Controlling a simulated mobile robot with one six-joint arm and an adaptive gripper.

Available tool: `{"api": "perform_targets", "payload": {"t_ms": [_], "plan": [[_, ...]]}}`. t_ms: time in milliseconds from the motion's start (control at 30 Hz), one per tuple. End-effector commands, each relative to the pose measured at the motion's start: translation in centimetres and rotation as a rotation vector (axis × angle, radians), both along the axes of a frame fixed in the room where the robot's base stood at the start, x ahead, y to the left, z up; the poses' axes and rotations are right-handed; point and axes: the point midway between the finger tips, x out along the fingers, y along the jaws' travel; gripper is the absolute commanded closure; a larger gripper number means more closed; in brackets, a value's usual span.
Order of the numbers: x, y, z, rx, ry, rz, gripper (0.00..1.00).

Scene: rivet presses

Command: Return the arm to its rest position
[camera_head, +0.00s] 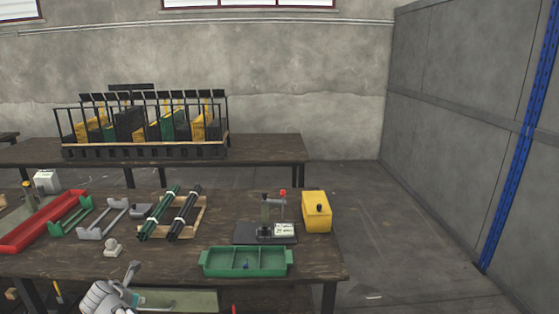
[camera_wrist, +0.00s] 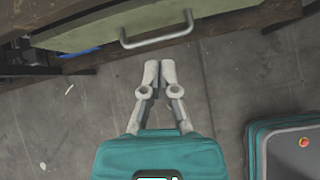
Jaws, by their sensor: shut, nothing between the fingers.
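My gripper (camera_wrist: 158,72) is in the middle of the wrist view, with its two light grey fingers together and nothing between them. It hangs over the grey floor, with a drawer front (camera_wrist: 180,32) and its metal handle (camera_wrist: 157,38) just beyond the fingertips in the picture. I cannot tell whether the fingers touch the handle; a gap seems to show. In the head view part of my arm (camera_head: 110,296) shows at the bottom left, in front of the near table's front edge.
The near table (camera_head: 185,262) holds a red tray (camera_head: 38,228), dark and green rods (camera_head: 180,212), a small press (camera_head: 266,215), a yellow box (camera_head: 316,212) and a green divided tray (camera_head: 246,262). A rack (camera_head: 145,150) stands on the back table (camera_head: 270,150).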

Motion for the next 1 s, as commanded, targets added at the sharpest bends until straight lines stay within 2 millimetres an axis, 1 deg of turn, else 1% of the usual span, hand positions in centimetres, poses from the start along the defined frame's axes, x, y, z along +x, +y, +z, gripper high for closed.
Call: {"api": "perform_targets", "payload": {"t_ms": [33, 167, 200, 267, 400, 467, 500, 733, 1000], "plan": [[0.7, -2.0, -0.2, 0.025, 0.013, -0.053, 1.00], [2.6, -6.6, -0.7, 0.108, 0.051, -0.213, 1.00], [3.0, -8.1, -0.9, 0.135, 0.063, -0.267, 1.00], [3.7, -10.3, -1.1, 0.173, 0.079, -0.347, 1.00], [5.0, -15.4, -1.6, 0.266, 0.112, -0.535, 1.00], [5.4, -17.6, -1.9, 0.304, 0.125, -0.615, 1.00], [5.7, -19.1, -2.0, 0.330, 0.132, -0.670, 1.00], [6.4, -27.1, -2.8, 0.470, 0.167, -0.985, 1.00], [5.8, -35.9, -3.5, 0.629, 0.187, -1.358, 1.00]]}}
